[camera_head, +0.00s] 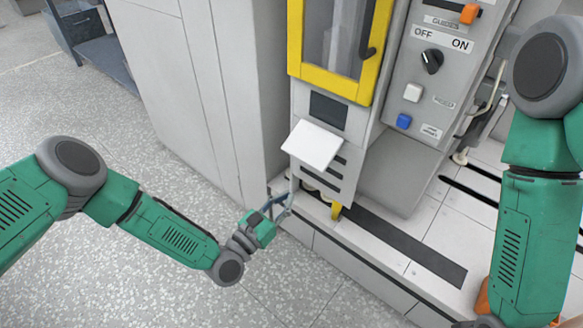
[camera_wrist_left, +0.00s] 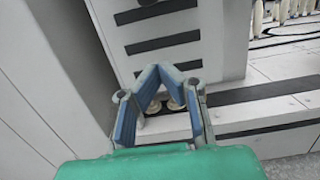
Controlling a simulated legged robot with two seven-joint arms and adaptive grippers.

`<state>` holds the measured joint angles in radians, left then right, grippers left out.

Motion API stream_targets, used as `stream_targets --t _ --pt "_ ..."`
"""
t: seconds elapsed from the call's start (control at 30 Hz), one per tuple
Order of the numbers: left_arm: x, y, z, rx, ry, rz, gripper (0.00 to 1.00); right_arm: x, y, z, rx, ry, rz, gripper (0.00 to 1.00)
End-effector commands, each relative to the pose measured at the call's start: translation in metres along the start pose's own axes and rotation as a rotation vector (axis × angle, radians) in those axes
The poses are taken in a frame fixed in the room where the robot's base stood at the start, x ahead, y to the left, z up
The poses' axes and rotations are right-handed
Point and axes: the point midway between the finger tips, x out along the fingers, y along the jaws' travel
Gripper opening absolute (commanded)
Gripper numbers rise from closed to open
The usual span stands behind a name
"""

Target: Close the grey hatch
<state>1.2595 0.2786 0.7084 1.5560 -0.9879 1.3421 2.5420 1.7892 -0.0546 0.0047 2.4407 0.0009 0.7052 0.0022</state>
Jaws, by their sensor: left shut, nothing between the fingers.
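The grey hatch appears as a pale flap (camera_head: 313,145) that stands out tilted from the machine front, below a dark rectangular panel or opening (camera_head: 328,110). I cannot tell its hinge side. My left gripper (camera_head: 288,200) is below and slightly left of the flap, apart from it, near the machine's lower ledge. In the left wrist view the blue-padded fingers (camera_wrist_left: 160,72) come together at their tips with nothing between them. The flap does not show in that view. My right arm comes down the right side of the head view, and its gripper is out of the picture.
A yellow-framed door (camera_head: 352,88) is above the flap. A control panel with a dark knob (camera_head: 432,61) and a blue button (camera_head: 404,121) is to the right. A tall pale cabinet (camera_head: 190,90) stands left. The speckled floor (camera_head: 150,170) is clear around my left arm.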

Motion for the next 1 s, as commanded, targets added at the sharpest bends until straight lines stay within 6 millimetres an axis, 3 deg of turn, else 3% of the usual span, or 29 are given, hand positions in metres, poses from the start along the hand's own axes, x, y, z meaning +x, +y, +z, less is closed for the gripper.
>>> stream_targets --t 0.17,0.6,0.8,1.0 --pt "0.018 0.002 -0.001 -0.008 -0.008 0.000 0.00 0.006 0.000 0.001 0.001 0.000 0.001 0.40" --pt "0.098 0.006 0.000 -0.011 -0.009 0.002 0.00 0.033 0.000 0.002 0.000 0.000 0.000 0.40" --pt "0.086 0.005 0.027 -0.012 -0.007 0.000 0.00 0.029 0.000 0.001 0.000 0.000 0.000 0.40" --pt "0.082 0.006 0.037 -0.012 -0.006 0.002 0.00 0.029 0.000 0.002 0.000 0.000 0.000 0.40"
